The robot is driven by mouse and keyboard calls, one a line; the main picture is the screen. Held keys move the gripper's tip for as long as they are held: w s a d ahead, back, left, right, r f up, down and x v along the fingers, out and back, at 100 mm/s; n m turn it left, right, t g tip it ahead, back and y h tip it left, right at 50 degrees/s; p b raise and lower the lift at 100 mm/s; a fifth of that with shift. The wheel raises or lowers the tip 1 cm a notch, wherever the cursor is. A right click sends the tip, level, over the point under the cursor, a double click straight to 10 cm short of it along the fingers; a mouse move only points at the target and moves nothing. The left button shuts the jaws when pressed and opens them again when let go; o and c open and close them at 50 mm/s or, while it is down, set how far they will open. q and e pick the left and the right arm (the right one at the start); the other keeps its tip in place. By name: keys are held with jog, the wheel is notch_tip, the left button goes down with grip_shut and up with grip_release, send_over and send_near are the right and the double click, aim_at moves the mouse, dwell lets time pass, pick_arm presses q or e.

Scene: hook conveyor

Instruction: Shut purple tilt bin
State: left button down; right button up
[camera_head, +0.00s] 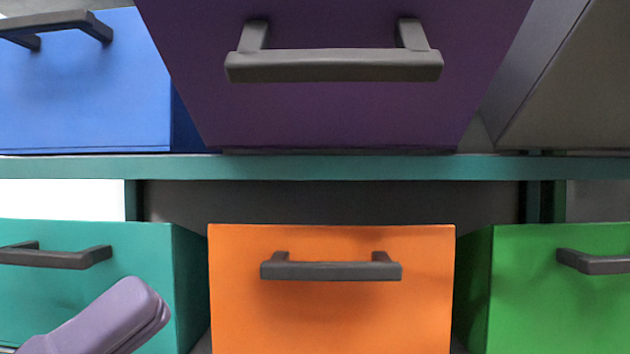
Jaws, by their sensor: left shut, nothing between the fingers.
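The purple tilt bin (330,115) is at the top middle, above the teal shelf rail. Its front widens toward the top and looks tipped out toward me; its upper edge is cut off by the frame. A dark bar handle (333,67) runs across its front. My left gripper (146,300) comes in at the lower left as a rounded lavender-grey shape, in front of the teal bin. It is shut and empty, below and left of the purple bin and apart from it. My right gripper is not in view.
A blue bin (85,100) is left of the purple one and a grey bin (580,95) is right. Below the teal rail (330,167) are a teal bin (130,250), an orange bin (330,315) and a green bin (560,310), each with a protruding dark handle.

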pick_arm(q)
jog(key=s+m+g+h, duration=0.2)
jog(key=m+g+h, duration=0.1)
jog(key=m, duration=0.1)
jog(key=p, duration=0.4)
send_near(359, 73)
jog(key=x, duration=0.5)
jog(key=shift+s+d+f, duration=0.15)
jog(key=shift+s+d, duration=0.05)
jog(key=shift+d, duration=0.15)
jog(key=shift+w+r, duration=0.35)
jog(key=shift+r, duration=0.05)
